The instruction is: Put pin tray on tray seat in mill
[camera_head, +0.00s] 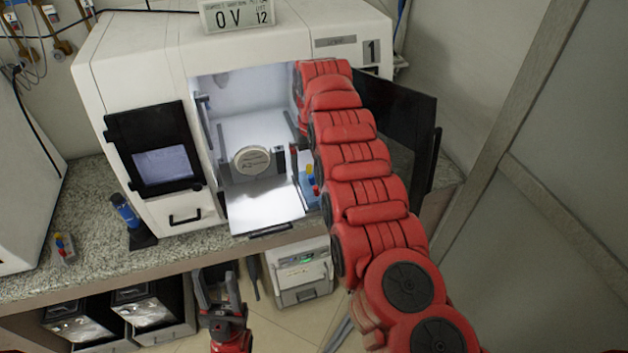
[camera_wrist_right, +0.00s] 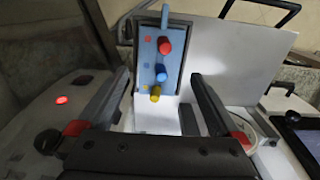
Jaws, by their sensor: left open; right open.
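The blue pin tray (camera_wrist_right: 172,72) with red, blue and yellow pins shows in the right wrist view, bordered by a dark grey frame that may be the tray seat. It also shows in the head view (camera_head: 310,193), inside the lit mill (camera_head: 262,107) at the right of the opening. My right gripper (camera_wrist_right: 158,82) is open around the near part of the tray, with a finger on each side; contact cannot be told. In the head view my right arm hides this gripper. My left gripper (camera_head: 217,288) is open and empty below the counter front.
A round white disc (camera_head: 252,160) stands left of the tray in the mill. The open dark door (camera_head: 422,135) is right of my arm. A small holder with coloured pins (camera_head: 63,247) and a blue tool (camera_head: 127,212) stand on the counter (camera_head: 85,222).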

